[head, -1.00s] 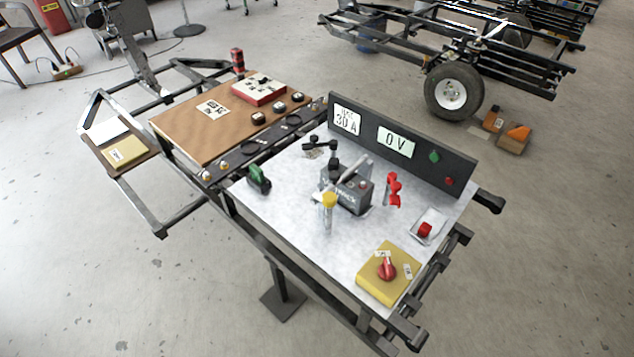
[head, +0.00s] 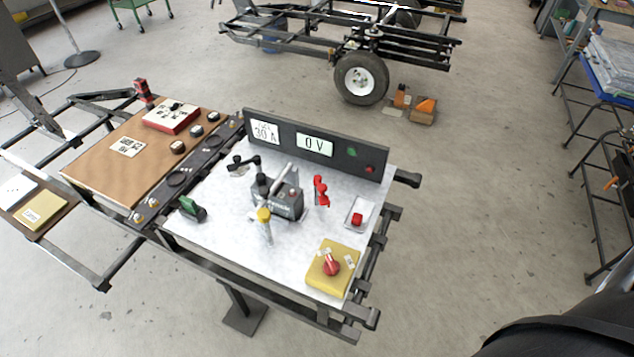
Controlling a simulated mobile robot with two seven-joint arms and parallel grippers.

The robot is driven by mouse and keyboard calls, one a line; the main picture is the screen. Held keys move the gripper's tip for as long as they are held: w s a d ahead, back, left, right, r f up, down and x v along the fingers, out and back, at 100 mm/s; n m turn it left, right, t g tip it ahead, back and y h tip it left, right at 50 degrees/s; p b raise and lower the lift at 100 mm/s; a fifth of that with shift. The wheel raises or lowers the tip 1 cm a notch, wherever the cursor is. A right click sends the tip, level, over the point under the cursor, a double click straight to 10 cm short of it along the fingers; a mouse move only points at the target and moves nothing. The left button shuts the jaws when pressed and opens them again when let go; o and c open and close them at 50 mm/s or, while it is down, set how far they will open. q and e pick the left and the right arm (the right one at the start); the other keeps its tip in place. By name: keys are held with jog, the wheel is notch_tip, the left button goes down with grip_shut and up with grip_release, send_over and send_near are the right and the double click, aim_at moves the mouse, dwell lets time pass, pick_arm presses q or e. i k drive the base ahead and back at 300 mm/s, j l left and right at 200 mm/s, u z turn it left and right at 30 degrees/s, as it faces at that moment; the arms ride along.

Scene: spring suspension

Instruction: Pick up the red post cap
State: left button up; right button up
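A small red piece, which looks like the red post cap (head: 357,218), sits in a small pale tray (head: 352,226) near the right edge of the light metal worktop. A red clamp (head: 321,190) is between the battery and the tray. Neither of my grippers is in view.
A yellow box with a red knob (head: 331,265) is at the front right corner. A dark panel (head: 345,150) reading 30 A and 0 V stands along the back. A black clamp (head: 245,163), a green clamp (head: 190,208) and a yellow-topped tool (head: 264,220) lie around the battery.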

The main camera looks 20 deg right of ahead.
aim_at(357, 218)
jog(key=z, duration=1.15)
jog(key=l, duration=0.05)
